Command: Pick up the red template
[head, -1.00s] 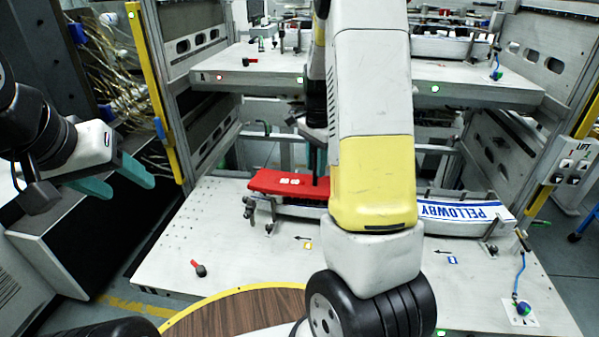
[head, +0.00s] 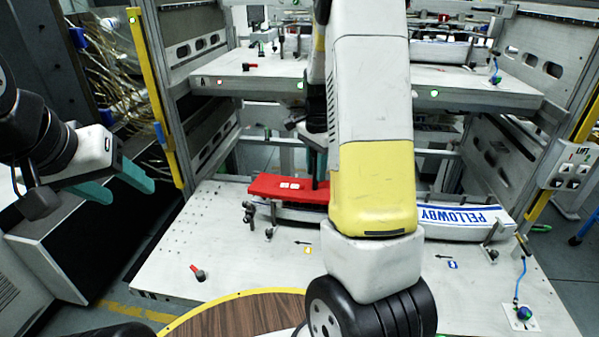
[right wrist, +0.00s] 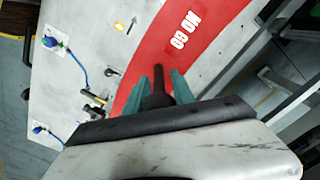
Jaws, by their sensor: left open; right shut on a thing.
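The red template (head: 272,186) is a long curved red piece with white markings. It lies over the left part of the white curved label magazine (head: 292,213) on the lower shelf. My right arm hides its right part in the head view. In the right wrist view the template (right wrist: 205,62) shows white lettering, and my right gripper (right wrist: 164,83) has its green fingers shut around its dark upright handle (right wrist: 158,99). I cannot tell any gap under the template. My left gripper (head: 131,189) is open and empty, left of the shelf.
The magazine's blue-lettered label (head: 459,217) shows to the right of my arm. The upper shelf (head: 255,82) overhangs behind. Small clamps (head: 268,231) stand at the magazine's front. A blue cable fitting (head: 522,312) is at the shelf's right. The shelf's front left is mostly clear.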

